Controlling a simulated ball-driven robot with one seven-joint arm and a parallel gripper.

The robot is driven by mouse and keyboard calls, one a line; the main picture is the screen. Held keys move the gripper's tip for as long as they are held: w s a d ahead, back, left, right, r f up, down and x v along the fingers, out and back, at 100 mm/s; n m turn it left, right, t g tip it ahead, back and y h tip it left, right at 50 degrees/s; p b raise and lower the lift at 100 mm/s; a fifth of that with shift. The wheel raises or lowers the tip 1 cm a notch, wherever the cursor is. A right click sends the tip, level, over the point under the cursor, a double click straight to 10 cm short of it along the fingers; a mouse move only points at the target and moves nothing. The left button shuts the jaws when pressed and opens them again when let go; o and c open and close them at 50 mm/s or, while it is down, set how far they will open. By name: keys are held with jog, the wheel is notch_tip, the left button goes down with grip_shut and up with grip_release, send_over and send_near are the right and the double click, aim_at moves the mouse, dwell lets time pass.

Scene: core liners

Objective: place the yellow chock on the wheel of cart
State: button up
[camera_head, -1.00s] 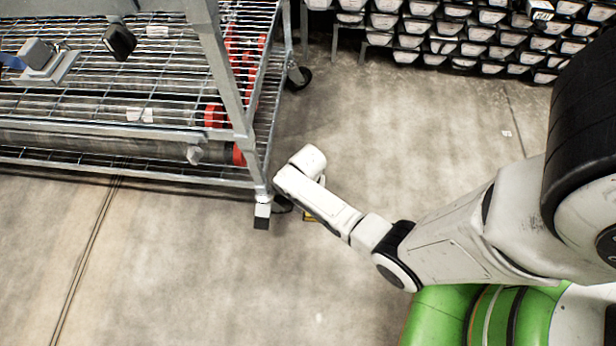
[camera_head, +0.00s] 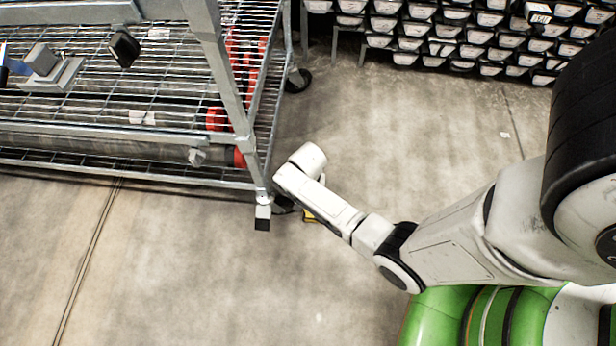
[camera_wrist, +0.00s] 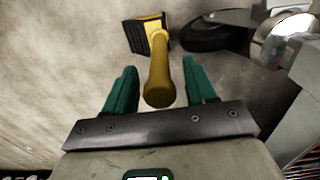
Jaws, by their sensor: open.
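The yellow chock (camera_wrist: 146,36) lies on the floor in the wrist view, its black ribbed face to the left of its yellow side. Its yellow handle (camera_wrist: 159,75) points toward me and sits between the two green fingers of my gripper (camera_wrist: 158,90). The fingers are open, with a gap on both sides of the handle. The black wheel of the cart (camera_wrist: 192,34) is just right of the chock, apart from it. In the head view my arm hides most of the chock; a small yellow bit (camera_head: 309,216) shows beside the cart's corner (camera_head: 263,215).
The wire-shelf cart (camera_head: 250,100) fills the upper left and holds grey tubes with red ends (camera_head: 216,119). Its rear caster (camera_head: 298,80) stands farther back. Racks of white-ended boxes (camera_head: 440,30) line the back. The concrete floor (camera_head: 200,270) in front is clear.

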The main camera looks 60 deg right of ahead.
notch_tip(320, 180, up, 9)
jog(key=p, duration=0.4)
jog(key=shift+r, duration=0.15)
jog(key=shift+s+a+r, duration=0.1)
jog(key=shift+r, duration=0.45)
jog(key=s+a+r+n, duration=0.4)
jog(key=r+n, duration=0.2)
jog(key=r, duration=0.2)
jog(key=s+a+r+n+t, duration=0.1)
jog(key=s+a+r+n, duration=0.3)
jog(key=r+n, duration=0.3)
notch_tip(320, 180, up, 2)
jog(key=shift+s+a+r+n, duration=0.2)
jog(key=shift+s+a+n, duration=0.15)
jog(key=shift+a, duration=0.1)
